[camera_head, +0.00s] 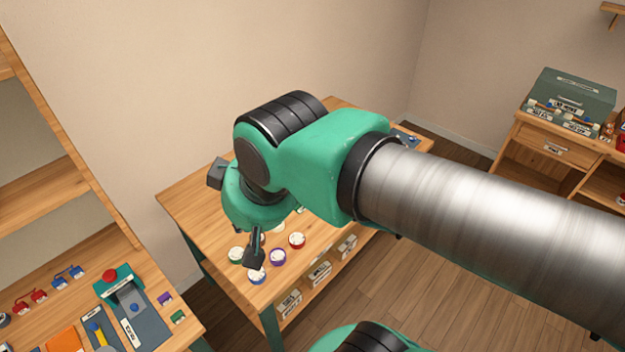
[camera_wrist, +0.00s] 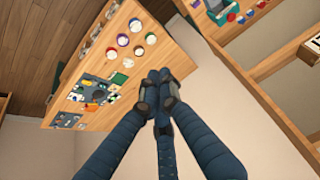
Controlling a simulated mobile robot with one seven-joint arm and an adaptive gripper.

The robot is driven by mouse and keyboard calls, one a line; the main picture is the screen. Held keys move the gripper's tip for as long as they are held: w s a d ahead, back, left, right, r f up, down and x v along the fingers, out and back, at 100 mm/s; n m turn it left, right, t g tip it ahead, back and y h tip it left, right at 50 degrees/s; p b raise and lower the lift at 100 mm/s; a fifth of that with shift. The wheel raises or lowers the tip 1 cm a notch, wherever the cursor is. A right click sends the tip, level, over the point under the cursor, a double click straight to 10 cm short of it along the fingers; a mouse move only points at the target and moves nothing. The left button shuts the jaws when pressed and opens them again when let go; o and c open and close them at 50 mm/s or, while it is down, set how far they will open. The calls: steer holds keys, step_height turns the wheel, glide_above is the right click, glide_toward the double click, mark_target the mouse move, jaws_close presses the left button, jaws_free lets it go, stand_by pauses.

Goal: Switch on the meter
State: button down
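I cannot make out for certain which thing is the meter. In the wrist view a dark grey device (camera_wrist: 97,96) sits on the wooden table among small parts, too small to read; in the head view my arm hides most of that area. My gripper (camera_wrist: 158,75) has its fingertips together with nothing visible between them. In the head view my gripper (camera_head: 254,257) points down over the near end of the table (camera_head: 183,205), close to several round containers with coloured rims, including a purple one (camera_head: 278,257) and a red one (camera_head: 297,240).
A left bench holds a green device with a red button (camera_head: 110,275), a grey panel with a blue knob (camera_head: 135,308) and small coloured parts. Labelled boxes (camera_head: 320,272) sit under the table. A green box (camera_head: 572,93) stands on a right desk. Floor between is clear.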

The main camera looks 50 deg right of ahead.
steer(key=w+d+f+m+g, duration=0.1)
steer(key=w+d+f+m, duration=0.35)
steer(key=w+d, duration=0.6)
steer(key=w+d+f+m+g, duration=0.1)
steer(key=w+d+f+m, duration=0.3)
steer(key=w+d, duration=0.65)
steer(key=d+f+m, duration=0.4)
steer(key=d+f, duration=0.7)
steer(key=d, duration=0.3)
steer(key=d+f+m+g+b, duration=0.1)
steer(key=d+f+m, duration=0.4)
steer(key=d+f, duration=0.7)
steer(key=d, duration=0.3)
steer(key=shift+d, duration=0.25)
steer(key=shift+f, duration=0.15)
steer(key=b+x, duration=0.3)
steer(key=x, duration=1)
steer(key=shift+f, duration=0.4)
